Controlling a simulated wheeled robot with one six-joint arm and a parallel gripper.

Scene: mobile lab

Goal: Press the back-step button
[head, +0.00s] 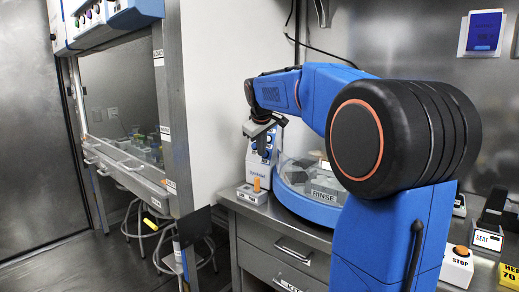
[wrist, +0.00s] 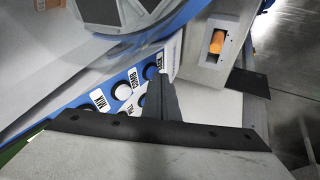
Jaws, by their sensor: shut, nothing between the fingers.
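My gripper (head: 262,133) is shut and empty, over the front of a blue and white device (head: 265,157). In the wrist view its dark closed fingers (wrist: 158,82) reach across the device's button panel (wrist: 75,123). The panel carries several round buttons with small labels: a pale button (wrist: 121,92), a dark blue button (wrist: 150,72) close to the fingertips, and a dark button (wrist: 72,117) by the MIX label. Another label is partly hidden by the fingers. I cannot tell which is the back-step button, or whether the fingertips touch the panel.
A white box with an orange switch (wrist: 216,42) stands beside the device; the switch also shows in the head view (head: 256,184). A round blue-rimmed unit with a RINSE label (head: 324,195) is to the right. A STOP box (head: 458,268) sits farther right. A fume hood (head: 125,130) stands left.

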